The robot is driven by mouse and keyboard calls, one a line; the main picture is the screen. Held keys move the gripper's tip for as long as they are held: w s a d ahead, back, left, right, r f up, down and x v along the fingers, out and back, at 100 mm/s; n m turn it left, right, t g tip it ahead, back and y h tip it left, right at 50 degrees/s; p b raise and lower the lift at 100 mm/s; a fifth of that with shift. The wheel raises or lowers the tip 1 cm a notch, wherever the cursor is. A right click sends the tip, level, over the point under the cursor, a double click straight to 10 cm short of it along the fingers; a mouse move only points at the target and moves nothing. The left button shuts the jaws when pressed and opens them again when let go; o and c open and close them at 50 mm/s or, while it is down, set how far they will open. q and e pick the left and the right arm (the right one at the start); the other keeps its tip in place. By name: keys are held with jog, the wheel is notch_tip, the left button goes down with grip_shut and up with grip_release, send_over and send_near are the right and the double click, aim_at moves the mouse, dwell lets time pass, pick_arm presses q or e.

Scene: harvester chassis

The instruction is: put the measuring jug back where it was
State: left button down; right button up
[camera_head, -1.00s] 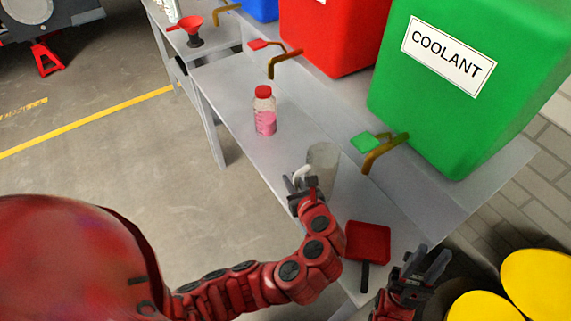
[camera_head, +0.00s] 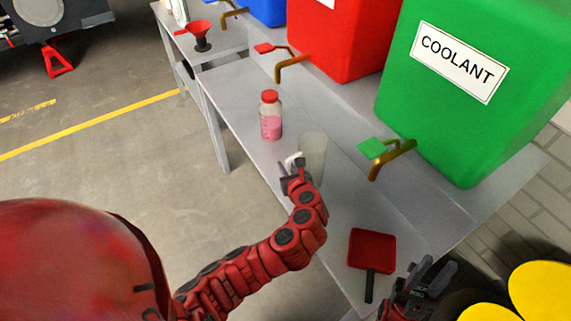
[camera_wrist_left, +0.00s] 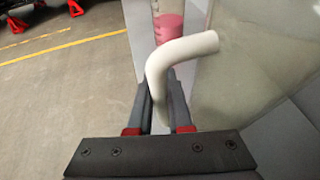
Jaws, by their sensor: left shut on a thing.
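The measuring jug (camera_head: 314,156) is a translucent grey vessel with a white handle, over the grey bench in the head view. My left gripper (camera_head: 293,167) is shut on its handle, on the jug's left side. In the left wrist view the white handle (camera_wrist_left: 178,55) runs between the fingers of my left gripper (camera_wrist_left: 160,105), and the jug's wall (camera_wrist_left: 255,60) fills the right side. I cannot tell whether the jug's base touches the bench. My right gripper (camera_head: 432,275) is at the lower right, its fingers apart and nothing between them.
A bottle of pink liquid with a red cap (camera_head: 270,115) stands on the bench (camera_head: 235,88) just beyond the jug. A green coolant tank (camera_head: 460,120) with a tap (camera_head: 388,158) is to the right. A red scoop-like tool (camera_head: 371,250) lies nearer. A red funnel (camera_head: 201,33) stands farther back.

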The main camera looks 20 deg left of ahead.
pick_arm(q)
jog(key=shift+f, duration=0.2)
jog(key=c, duration=0.8)
grip_release()
jog(key=shift+c, duration=0.2)
jog(key=shift+r, duration=0.15)
